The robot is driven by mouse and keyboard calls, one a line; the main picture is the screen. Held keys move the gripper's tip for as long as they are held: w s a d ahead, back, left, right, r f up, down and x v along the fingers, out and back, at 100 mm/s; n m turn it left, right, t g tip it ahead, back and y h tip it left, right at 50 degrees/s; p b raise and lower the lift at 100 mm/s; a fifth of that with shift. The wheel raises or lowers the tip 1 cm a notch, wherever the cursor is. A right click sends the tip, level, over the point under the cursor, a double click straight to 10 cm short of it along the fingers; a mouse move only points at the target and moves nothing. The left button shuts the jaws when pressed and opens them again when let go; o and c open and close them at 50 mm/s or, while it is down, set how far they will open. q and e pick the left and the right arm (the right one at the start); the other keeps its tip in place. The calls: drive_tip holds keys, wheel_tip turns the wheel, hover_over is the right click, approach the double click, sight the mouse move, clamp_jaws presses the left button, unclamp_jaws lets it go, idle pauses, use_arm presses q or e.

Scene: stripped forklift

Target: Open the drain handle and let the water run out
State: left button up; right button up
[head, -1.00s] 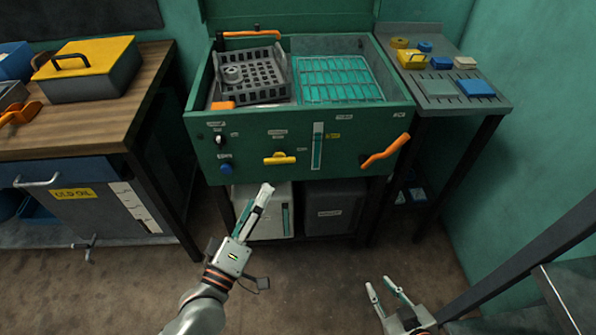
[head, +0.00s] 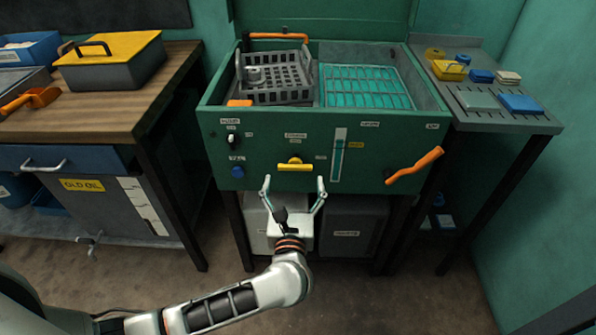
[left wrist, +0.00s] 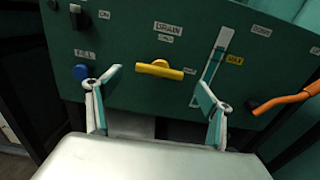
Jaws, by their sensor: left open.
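The yellow drain handle (head: 295,165) lies level on the front of the green washer tank (head: 215,160), under a small label. It also shows in the left wrist view (left wrist: 159,70), below a DRAIN label. A level gauge (head: 338,152) with a teal column stands to its right. My left gripper (head: 294,180) is open and empty, just below and in front of the handle, its fingers spread to either side. In the left wrist view the fingers (left wrist: 160,88) stand apart, with the handle visible between and beyond them. My right gripper is out of view.
An orange lever (head: 414,167) sticks out at the tank's right front. A blue knob (head: 238,171) and a black switch (head: 231,138) sit left. A wooden bench (head: 110,110) stands left, a metal side table (head: 510,118) right. Bins sit under the tank.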

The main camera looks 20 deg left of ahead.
sight(295, 169)
use_arm(q)
drive_tip(key=x, duration=0.4)
drive_tip(key=shift+w+a, duration=0.15)
drive_tip(key=shift+w, duration=0.25)
drive_tip(key=c, duration=1.1)
